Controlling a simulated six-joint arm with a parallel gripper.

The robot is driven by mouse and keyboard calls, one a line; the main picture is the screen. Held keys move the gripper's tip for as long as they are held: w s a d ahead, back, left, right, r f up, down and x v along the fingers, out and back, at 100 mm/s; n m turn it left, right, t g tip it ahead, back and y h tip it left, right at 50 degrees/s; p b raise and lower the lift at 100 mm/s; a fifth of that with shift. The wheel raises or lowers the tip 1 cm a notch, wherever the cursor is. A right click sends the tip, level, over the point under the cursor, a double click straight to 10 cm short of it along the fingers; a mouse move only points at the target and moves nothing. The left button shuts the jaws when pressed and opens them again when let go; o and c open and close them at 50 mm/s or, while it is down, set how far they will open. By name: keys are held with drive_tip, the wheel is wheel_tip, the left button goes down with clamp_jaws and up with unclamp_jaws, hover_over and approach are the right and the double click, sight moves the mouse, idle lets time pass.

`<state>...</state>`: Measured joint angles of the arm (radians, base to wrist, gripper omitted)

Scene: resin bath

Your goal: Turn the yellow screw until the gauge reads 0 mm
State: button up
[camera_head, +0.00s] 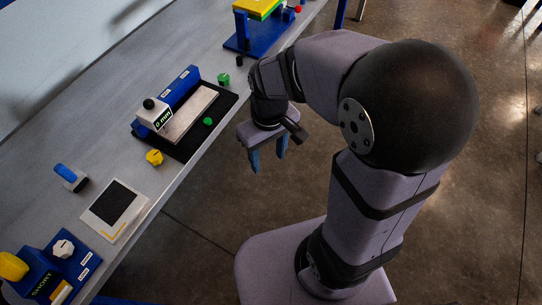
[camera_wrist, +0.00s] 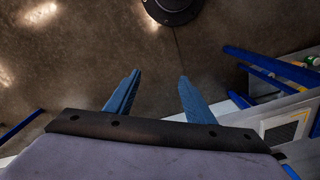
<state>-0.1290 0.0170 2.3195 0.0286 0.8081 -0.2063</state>
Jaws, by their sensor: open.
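A yellow screw head (camera_head: 154,157) stands at the front left corner of a black mat on the bench. The gauge (camera_head: 155,115), a white block with a black knob on top, sits at the left end of a blue bar. Its small display seems to read 0 mm, though the text is tiny. My gripper (camera_head: 267,162) is open and empty. It points down beyond the bench's front edge, to the right of the screw and apart from it. In the wrist view the two blue fingers (camera_wrist: 160,77) are spread over the floor, with nothing between them.
A pale plate (camera_head: 190,115) lies along the blue bar. Green knobs (camera_head: 208,121) (camera_head: 223,79) are near it. A blue stand (camera_head: 258,38) is at the back.

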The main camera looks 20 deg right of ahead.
drive_tip(key=shift+s+d+f, duration=0.1)
drive_tip(key=shift+s+d, duration=0.2)
drive_tip(key=shift+s, duration=0.05)
idle(0.3)
drive_tip(key=w+a+r+n+p, duration=0.35)
drive_tip(key=w+a+n, duration=0.3)
drive_tip(key=a, duration=0.25)
drive_tip(key=w+a+r+n+p, duration=0.2)
drive_tip(key=w+a+r+n, duration=0.25)
drive_tip(key=a+n, duration=0.35)
drive_tip(key=n, duration=0.8)
hover_over(152, 157)
drive_tip(key=f, duration=0.4)
drive_tip(key=shift+d, duration=0.2)
drive_tip(key=shift+a+f+n, duration=0.2)
drive_tip(key=shift+f+n, duration=0.1)
drive_tip(key=shift+n, duration=0.15)
drive_tip(key=shift+f+p, duration=1.4)
drive_tip(key=shift+f, duration=2.25)
